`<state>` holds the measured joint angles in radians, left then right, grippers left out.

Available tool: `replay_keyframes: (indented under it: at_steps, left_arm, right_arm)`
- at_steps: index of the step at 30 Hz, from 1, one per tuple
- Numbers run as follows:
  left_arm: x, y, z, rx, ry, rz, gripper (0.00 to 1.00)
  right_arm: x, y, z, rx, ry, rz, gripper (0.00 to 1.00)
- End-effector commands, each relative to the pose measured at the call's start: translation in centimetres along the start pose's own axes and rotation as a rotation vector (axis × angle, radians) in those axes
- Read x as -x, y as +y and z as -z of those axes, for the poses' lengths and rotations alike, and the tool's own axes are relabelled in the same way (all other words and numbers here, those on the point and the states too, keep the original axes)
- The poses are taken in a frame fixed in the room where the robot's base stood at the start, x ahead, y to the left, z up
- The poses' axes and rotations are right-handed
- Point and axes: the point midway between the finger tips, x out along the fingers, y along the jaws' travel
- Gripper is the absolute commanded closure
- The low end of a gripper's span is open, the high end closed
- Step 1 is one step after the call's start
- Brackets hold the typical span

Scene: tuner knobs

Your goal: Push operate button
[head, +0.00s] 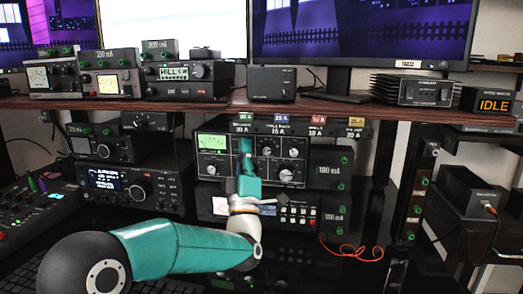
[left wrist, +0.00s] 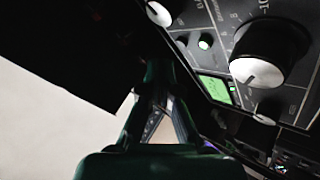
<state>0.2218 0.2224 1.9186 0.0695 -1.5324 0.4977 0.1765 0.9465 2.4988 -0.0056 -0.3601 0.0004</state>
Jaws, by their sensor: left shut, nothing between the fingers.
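The tuner (head: 277,152) is a dark box with a green-lit meter and several silver-faced knobs, standing under the shelf. Below it is a dark unit (head: 220,207) with a screen and a row of small buttons (head: 294,211), some red. I cannot read which button is marked operate. My left gripper (head: 246,143) is shut and empty, pointing up in front of the tuner face and hiding part of it. In the left wrist view the shut fingers (left wrist: 160,68) are dark, beside a panel with a large knob (left wrist: 270,52) and a small green display (left wrist: 213,87). Contact cannot be told.
A brown shelf (head: 200,104) runs just above the gripper, with small labelled boxes under its edge. Dark boxes (head: 332,168) marked 100 mA stand right of the tuner. A radio (head: 128,188) stands at left. An orange cable (head: 350,251) lies on the desk.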

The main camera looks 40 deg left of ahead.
Motion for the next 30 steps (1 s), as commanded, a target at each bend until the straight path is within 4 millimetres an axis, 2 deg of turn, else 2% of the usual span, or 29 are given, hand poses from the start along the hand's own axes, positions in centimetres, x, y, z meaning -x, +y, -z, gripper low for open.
replay_keyframes:
  at_steps: [3,13,30]
  left_arm:
    - [1.2,0.4,0.5,0.003,0.001,-0.001,1.0]
    - [3.3,2.1,2.2,0.002,0.001,-0.001,1.0]
    - [3.6,2.5,2.6,0.001,0.0,0.0,1.0]
  right_arm:
    - [-1.4,0.5,0.0,0.0,0.0,0.0,0.6]
    - [-3.3,1.2,0.0,0.0,0.0,0.0,0.6]
    - [-3.5,1.2,0.0,0.0,0.0,0.0,0.6]
